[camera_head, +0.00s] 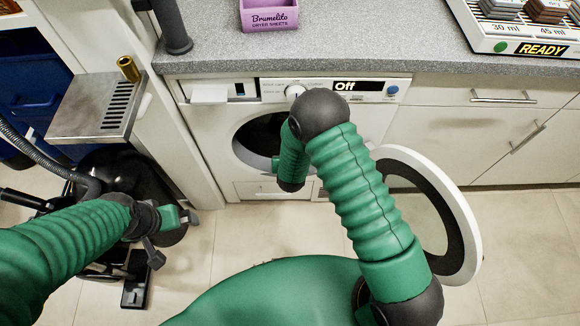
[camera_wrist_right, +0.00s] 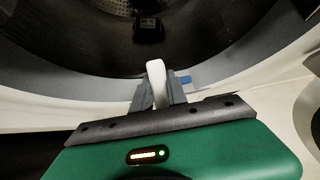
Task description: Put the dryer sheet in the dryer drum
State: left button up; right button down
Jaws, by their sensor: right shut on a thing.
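The front-loading dryer (camera_head: 345,115) stands under the counter with its round door (camera_head: 462,225) swung open to the right. Its dark drum opening (camera_head: 255,140) shows in the head view, and the drum interior (camera_wrist_right: 75,45) fills the top of the right wrist view. My right gripper (camera_wrist_right: 158,85) is shut on a white piece, apparently the dryer sheet (camera_wrist_right: 156,70), at the drum's mouth. In the head view my right arm mostly hides this gripper. My left gripper (camera_head: 172,238) is open and empty, left of the dryer above the floor.
A purple dryer sheet box (camera_head: 268,15) stands on the grey counter (camera_head: 380,45). A tray marked READY (camera_head: 520,35) is at the right. A black vacuum (camera_head: 130,175) and a metal shelf (camera_head: 100,110) are at the left. A dark block (camera_wrist_right: 148,29) shows inside the drum.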

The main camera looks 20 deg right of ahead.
jog(key=w+d+f+b, duration=0.2)
jog(key=w+f+b, duration=0.2)
jog(key=w, duration=0.6)
jog(key=w+d+f+b, duration=0.3)
jog(key=w+f+b, duration=0.2)
jog(key=w, duration=0.5)
jog(key=shift+d+b, duration=0.3)
jog(key=shift+b, duration=0.4)
jog(key=c, duration=1.2)
grip_release()
jog(key=shift+c, duration=0.2)
jog(key=shift+s+d, duration=0.1)
jog(key=shift+s, duration=0.05)
